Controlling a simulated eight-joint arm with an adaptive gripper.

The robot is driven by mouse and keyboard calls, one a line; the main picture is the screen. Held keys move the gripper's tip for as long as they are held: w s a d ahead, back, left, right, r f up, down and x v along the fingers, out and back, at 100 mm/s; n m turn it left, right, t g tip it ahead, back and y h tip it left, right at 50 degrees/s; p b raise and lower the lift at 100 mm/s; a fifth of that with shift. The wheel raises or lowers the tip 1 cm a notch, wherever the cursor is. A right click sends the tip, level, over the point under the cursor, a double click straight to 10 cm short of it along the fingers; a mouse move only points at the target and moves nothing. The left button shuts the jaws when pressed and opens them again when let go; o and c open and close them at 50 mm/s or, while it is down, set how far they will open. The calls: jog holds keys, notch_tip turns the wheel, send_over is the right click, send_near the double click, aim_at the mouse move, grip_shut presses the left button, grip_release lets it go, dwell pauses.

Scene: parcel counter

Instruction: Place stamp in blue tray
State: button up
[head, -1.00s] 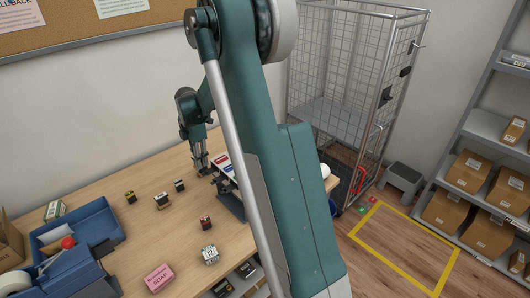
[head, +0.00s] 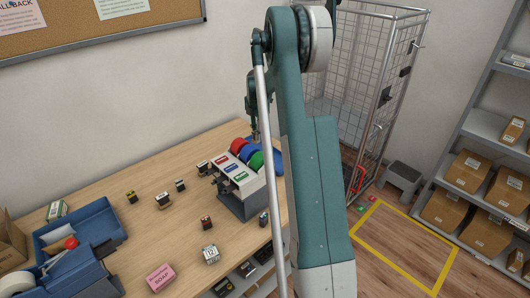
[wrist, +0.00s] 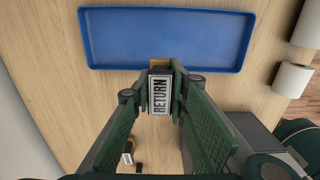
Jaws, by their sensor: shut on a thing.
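My gripper (wrist: 160,92) is shut on a stamp (wrist: 159,95) whose face label reads RETURN, in the wrist view. The stamp is between the fingertips, just short of the near edge of an empty blue tray (wrist: 165,66). In the head view my gripper (head: 256,136) is at the far side of the counter, partly hidden by the stand and my arm. The held stamp cannot be made out there.
A grey stand (head: 241,202) with red, blue and green rolls is close beside my gripper. White rolls (wrist: 292,78) lie right of the tray. Several small stamps (head: 206,223), a pink soap box (head: 159,277) and a blue bin (head: 97,226) are on the counter.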

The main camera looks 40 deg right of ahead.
aim_at(265, 149)
jog(key=d, duration=0.2)
jog(key=s+d, duration=0.1)
jog(key=d, duration=0.1)
jog(key=shift+s, duration=0.1)
jog(key=shift+f, duration=3.15)
jog(key=shift+f, duration=1.85)
jog(key=shift+f, duration=0.25)
jog(key=o, duration=0.9)
jog(key=shift+c, duration=0.2)
